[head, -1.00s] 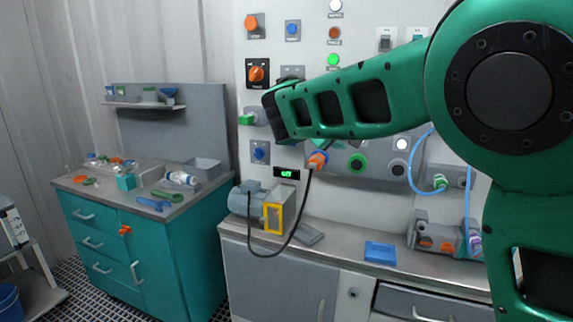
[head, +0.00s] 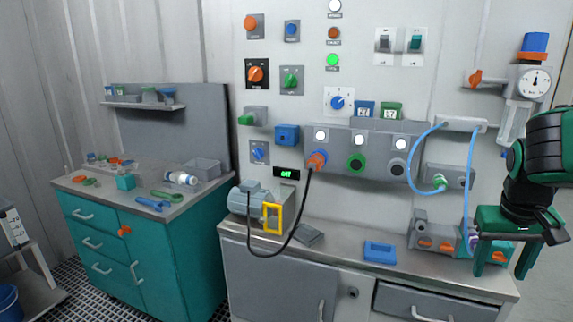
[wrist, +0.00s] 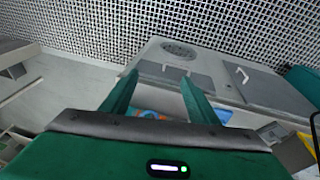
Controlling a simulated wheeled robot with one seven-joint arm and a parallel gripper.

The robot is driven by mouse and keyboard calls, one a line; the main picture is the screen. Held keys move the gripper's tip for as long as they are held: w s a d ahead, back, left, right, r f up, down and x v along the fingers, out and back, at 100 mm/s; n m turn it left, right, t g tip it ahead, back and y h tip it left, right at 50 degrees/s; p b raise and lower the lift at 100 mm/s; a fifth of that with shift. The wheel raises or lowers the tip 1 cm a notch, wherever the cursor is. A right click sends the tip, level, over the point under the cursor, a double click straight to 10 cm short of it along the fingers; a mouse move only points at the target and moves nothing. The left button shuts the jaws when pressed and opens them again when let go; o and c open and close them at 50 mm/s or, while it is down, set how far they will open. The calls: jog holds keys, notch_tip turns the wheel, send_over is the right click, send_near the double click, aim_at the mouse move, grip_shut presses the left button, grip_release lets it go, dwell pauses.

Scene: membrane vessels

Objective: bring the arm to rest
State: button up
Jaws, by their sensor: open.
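My gripper (head: 489,264) is at the right side of the head view, pointing down in front of the right end of the grey bench. Its two green fingers are apart and nothing shows between them. In the wrist view my gripper (wrist: 160,82) also shows with its fingers spread. Beyond the fingers lie the bench and the grated floor. My forearm comes in from the right edge of the head view. The gripper hides part of the equipment at the bench's right end.
The grey bench (head: 335,257) carries a motor (head: 240,200), a blue tray (head: 380,252) and a grey unit (head: 432,238). A black cable (head: 303,215) and blue hoses (head: 414,160) hang from the wall panel. A teal cabinet (head: 190,255) stands left. The floor between is partly clear.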

jog(key=s+a+f+m+y, duration=0.1)
jog(key=s+f, duration=0.1)
jog(key=s, duration=0.6)
jog(key=s+a+f+m+g+y, duration=0.1)
jog(key=s+a+f, duration=0.1)
jog(key=s, duration=0.6)
jog(key=shift+s+a+m+g, duration=0.2)
jog(key=shift+s+m+g, duration=0.1)
jog(key=shift+m, duration=0.1)
jog(key=shift+w+f, duration=0.2)
jog(key=shift+w, duration=0.4)
